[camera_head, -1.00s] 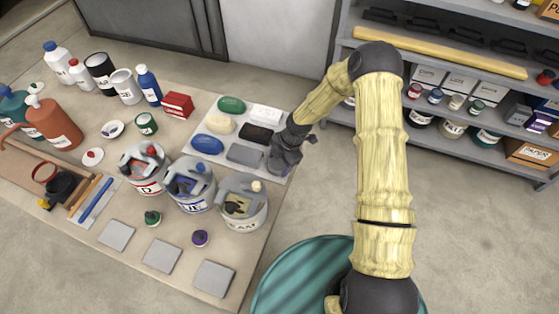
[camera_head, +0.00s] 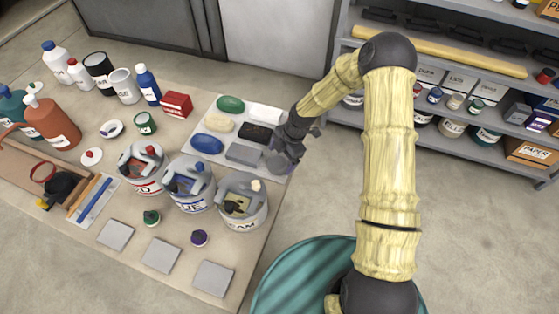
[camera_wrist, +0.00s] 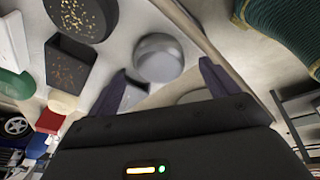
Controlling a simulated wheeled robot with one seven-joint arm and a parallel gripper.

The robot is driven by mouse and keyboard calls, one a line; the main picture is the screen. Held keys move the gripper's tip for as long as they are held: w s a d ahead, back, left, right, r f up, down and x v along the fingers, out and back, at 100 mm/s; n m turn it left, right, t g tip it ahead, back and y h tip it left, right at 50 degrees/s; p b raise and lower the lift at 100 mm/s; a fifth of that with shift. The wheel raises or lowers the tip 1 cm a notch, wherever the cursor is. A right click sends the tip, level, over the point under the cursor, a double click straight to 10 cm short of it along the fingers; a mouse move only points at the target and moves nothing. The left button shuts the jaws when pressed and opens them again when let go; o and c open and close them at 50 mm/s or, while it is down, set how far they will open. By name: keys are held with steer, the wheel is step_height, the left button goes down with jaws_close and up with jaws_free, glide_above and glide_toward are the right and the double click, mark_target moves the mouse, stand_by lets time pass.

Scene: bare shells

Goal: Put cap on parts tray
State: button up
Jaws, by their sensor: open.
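My gripper (camera_head: 284,160) is over the right edge of the white board (camera_head: 197,155) on the table. In the wrist view its fingers (camera_wrist: 163,70) are apart, with a smooth grey round piece, perhaps the cap (camera_wrist: 158,56), showing in the gap between them. I cannot tell whether they touch it. In the head view my gripper partly hides that spot. Small caps, one green (camera_head: 152,217) and one purple (camera_head: 200,238), lie in front of the cans. A shallow tray with a blue tool (camera_head: 95,200), perhaps the parts tray, lies at the left.
Three labelled cans, including a grey one (camera_head: 242,200), stand left of my gripper. Several soap-like blocks, one blue (camera_head: 207,143), lie on the board. Grey square plates (camera_head: 162,255) lie at the front. Shelves (camera_head: 450,140) stand at the right; floor between is clear.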

steer(key=b+v, duration=0.1)
steer(key=v, duration=0.8)
steer(key=shift+r, duration=0.1)
steer(key=s+d+r+m+t+h, duration=0.1)
steer(key=s+d+r+m, duration=0.5)
steer(key=s+m, duration=0.3)
steer(key=s+d+r+m+t+h, duration=0.1)
steer(key=s+d+r+m, duration=0.5)
steer(key=m, duration=0.9)
steer(key=s+r+h, duration=0.1)
steer(key=s+r, duration=0.1)
steer(key=s, duration=0.1)
steer(key=shift+m+t, duration=0.3)
steer(key=shift+t, duration=0.1)
steer(key=shift+w, duration=0.1)
steer(key=shift+a, duration=0.1)
